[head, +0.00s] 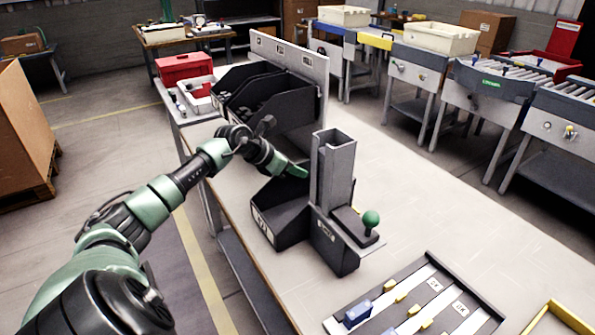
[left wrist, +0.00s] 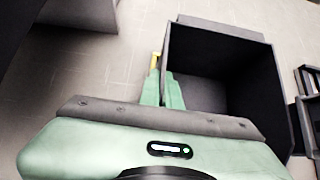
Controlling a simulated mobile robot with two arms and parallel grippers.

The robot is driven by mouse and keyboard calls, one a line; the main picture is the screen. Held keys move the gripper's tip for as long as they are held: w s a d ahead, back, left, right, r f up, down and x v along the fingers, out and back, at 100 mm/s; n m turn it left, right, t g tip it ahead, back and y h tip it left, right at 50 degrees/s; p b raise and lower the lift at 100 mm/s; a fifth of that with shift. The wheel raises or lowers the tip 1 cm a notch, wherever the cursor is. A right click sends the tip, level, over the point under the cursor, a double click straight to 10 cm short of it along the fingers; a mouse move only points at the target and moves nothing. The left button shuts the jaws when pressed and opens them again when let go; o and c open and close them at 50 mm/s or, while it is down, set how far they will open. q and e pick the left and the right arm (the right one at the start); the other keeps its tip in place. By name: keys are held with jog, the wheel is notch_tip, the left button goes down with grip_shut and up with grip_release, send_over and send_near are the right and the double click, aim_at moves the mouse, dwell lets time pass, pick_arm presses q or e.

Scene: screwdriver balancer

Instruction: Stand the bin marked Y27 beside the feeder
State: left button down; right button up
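A black open bin (head: 283,233) with a pale label on its front stands upright on the bench, close against the left side of the feeder. The label is too small to read surely. The feeder (head: 333,170) is a grey upright channel on a dark base with a green-knobbed lever. My left gripper (head: 298,171) is at the bin's rear rim. In the left wrist view the green fingers (left wrist: 163,90) are close together with the wall of the bin (left wrist: 215,75) between them, one finger inside and one outside. My right gripper is in neither view.
A rack with black bins (head: 285,110) and a grey back panel stands farther back on the bench (head: 400,180). A red box (head: 185,67) is behind it. The bench right of the feeder is clear.

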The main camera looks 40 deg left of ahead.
pick_arm(q)
jog(key=shift+f, duration=0.15)
dwell(0.4)
jog(key=c, duration=1.6)
grip_release()
jog(key=shift+o, duration=0.2)
jog(key=shift+f, duration=0.1)
jog(key=shift+s, duration=0.1)
jog(key=b+v, duration=0.1)
jog(key=v, duration=0.5)
jog(key=shift+b, duration=0.3)
jog(key=shift+v, duration=0.9)
